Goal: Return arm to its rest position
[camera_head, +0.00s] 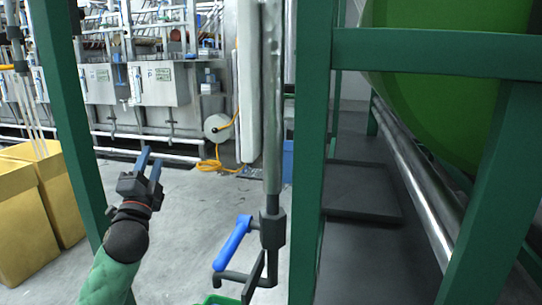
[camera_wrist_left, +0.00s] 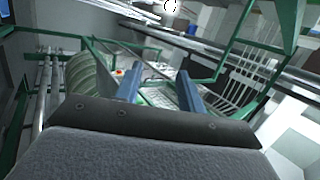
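My left gripper (camera_head: 149,164) is raised in the left part of the head view, with its two blue fingers pointing up and apart. In the left wrist view the two fingers of the left gripper (camera_wrist_left: 158,90) also stand apart with nothing between them. My left arm (camera_head: 112,275), with a green sleeve, comes in from the bottom left. The gripper appears close to a green post and left of a valve with a blue handle (camera_head: 232,243). My right gripper is in neither view.
Green frame posts (camera_head: 68,120) stand at the left and centre. A grey vertical pipe (camera_head: 272,120) runs down to the valve. A large green tank (camera_head: 435,100) is at the right. Yellow bins (camera_head: 20,225) stand at the far left. Grey floor (camera_head: 190,220) shows between the left post and the pipe.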

